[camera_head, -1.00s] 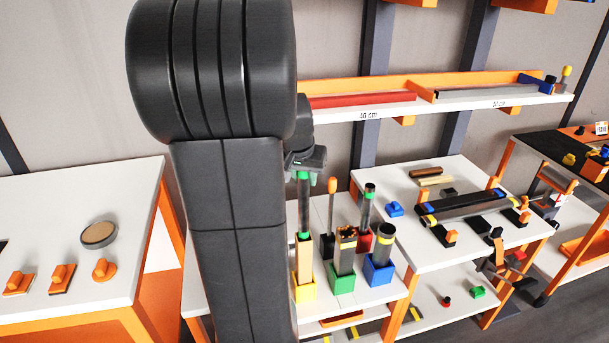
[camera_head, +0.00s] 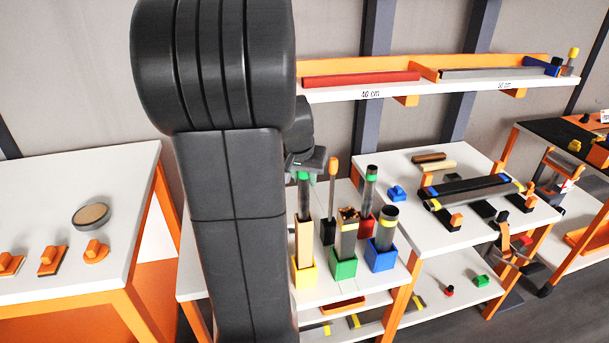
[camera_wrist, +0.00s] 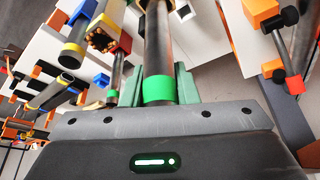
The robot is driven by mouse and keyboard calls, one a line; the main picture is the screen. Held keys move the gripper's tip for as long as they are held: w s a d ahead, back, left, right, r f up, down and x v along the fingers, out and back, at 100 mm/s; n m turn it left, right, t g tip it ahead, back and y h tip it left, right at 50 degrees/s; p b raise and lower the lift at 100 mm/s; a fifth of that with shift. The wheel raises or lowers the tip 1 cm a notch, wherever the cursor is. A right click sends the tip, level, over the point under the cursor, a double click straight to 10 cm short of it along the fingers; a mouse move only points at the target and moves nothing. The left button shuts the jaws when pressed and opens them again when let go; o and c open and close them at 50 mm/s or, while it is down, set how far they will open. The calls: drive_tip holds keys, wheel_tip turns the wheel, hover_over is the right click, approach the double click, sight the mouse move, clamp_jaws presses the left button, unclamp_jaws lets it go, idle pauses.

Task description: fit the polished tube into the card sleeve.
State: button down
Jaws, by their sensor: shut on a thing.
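The polished tube (camera_head: 304,200) is a dark, shiny upright tube with a green band near its top. My gripper (camera_head: 304,166) is shut on its upper end. In the wrist view the tube (camera_wrist: 158,45) and its green band show between the fingers of my gripper (camera_wrist: 155,90). The card sleeve (camera_head: 304,243) is brown and stands upright in a yellow block (camera_head: 304,272). The tube's lower end meets the sleeve's mouth and appears to be inside it. How deep it sits is hidden.
Close on the right stand a green block (camera_head: 343,264) with a brown-topped tube, a blue block (camera_head: 382,257) with a yellow-collared tube, and an orange-topped rod (camera_head: 332,180). Behind is a shelf holding a red bar (camera_head: 360,79).

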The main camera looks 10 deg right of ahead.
sight(305, 217)
drive_tip(key=shift+f+b, duration=4.05)
drive_tip(key=shift+f, duration=1.1)
drive_tip(key=shift+s+a+f+b, duration=0.1)
drive_tip(key=shift+s+f+b, duration=0.2)
drive_tip(key=shift+f+b, duration=0.35)
drive_tip(key=shift+s+f+b, duration=0.25)
drive_tip(key=shift+f+b, duration=0.35)
drive_tip(key=shift+f, duration=0.15)
drive_tip(key=shift+s+a+f+b, duration=0.1)
drive_tip(key=shift+s+f+b, duration=0.2)
drive_tip(key=shift+f+b, duration=0.35)
drive_tip(key=shift+f, duration=0.1)
drive_tip(key=c, duration=1.2)
unclamp_jaws()
drive_tip(key=shift+w, duration=0.1)
drive_tip(key=shift+o, duration=0.8)
drive_tip(key=s+a+r+p, duration=0.1)
drive_tip(key=s+r, duration=0.1)
drive_tip(key=r, duration=0.6)
drive_tip(key=s+a+r+t+p, duration=0.1)
drive_tip(key=s+r, duration=0.1)
drive_tip(key=r, duration=0.6)
drive_tip(key=shift+a+r, duration=0.15)
drive_tip(key=shift+r, duration=0.2)
